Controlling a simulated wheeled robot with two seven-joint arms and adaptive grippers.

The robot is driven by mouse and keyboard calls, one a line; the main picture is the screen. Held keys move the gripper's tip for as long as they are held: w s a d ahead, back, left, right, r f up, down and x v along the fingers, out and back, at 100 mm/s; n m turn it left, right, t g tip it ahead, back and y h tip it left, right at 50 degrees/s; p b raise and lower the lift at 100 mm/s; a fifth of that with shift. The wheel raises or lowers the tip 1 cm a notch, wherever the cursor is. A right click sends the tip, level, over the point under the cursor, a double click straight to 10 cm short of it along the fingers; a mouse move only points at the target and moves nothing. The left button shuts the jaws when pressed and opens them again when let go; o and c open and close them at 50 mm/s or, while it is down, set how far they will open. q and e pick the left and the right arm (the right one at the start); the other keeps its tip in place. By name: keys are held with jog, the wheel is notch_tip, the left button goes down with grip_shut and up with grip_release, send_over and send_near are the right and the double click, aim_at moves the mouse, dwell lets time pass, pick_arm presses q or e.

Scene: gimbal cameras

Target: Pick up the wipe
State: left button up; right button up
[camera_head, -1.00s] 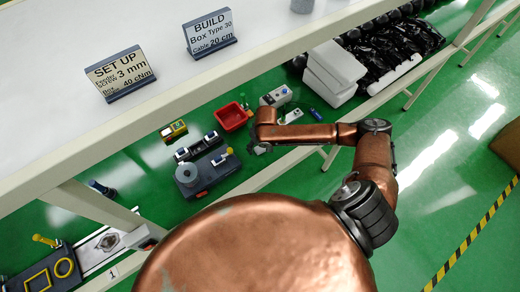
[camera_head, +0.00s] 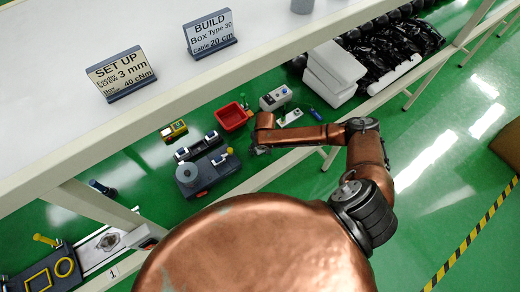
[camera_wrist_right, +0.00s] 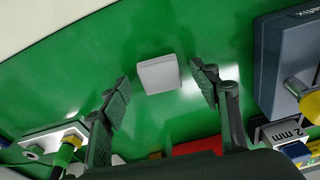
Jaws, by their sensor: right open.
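A small light grey square pad, which looks like the wipe (camera_wrist_right: 158,72), shows in the right wrist view against the green surface. My right gripper (camera_wrist_right: 162,84) is open, with one finger to the left and one to the right of the pad's outline. I cannot tell how far the pad is from the fingertips; nothing is between them in their grip. In the head view my right gripper (camera_head: 260,149) is small and partly hidden at the end of my copper arm, and I cannot make out the pad there. My left gripper is not in view.
A red bin (camera_head: 233,117), a dark device with a grey disc (camera_head: 205,171) and a white box with a blue button (camera_head: 275,98) lie near my right gripper. A white shelf (camera_head: 150,120) with two signs runs above. White foam blocks (camera_head: 333,72) sit further right.

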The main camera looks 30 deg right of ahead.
jog(key=shift+c, duration=0.4)
jog(key=c, duration=0.9)
jog(key=shift+r, duration=0.1)
jog(key=shift+r, duration=0.55)
jog(key=s+a+r, duration=0.1)
jog(key=a+r, duration=0.3)
jog(key=s+a+r, duration=0.2)
jog(key=a+r, duration=0.2)
jog(key=a, duration=0.1)
jog(key=s+a+r+b, duration=0.1)
jog(key=a+r, duration=0.2)
jog(key=a, duration=0.1)
jog(key=shift+s+a+r, duration=0.15)
jog(key=shift+s+r, duration=0.2)
jog(key=shift+r, duration=0.05)
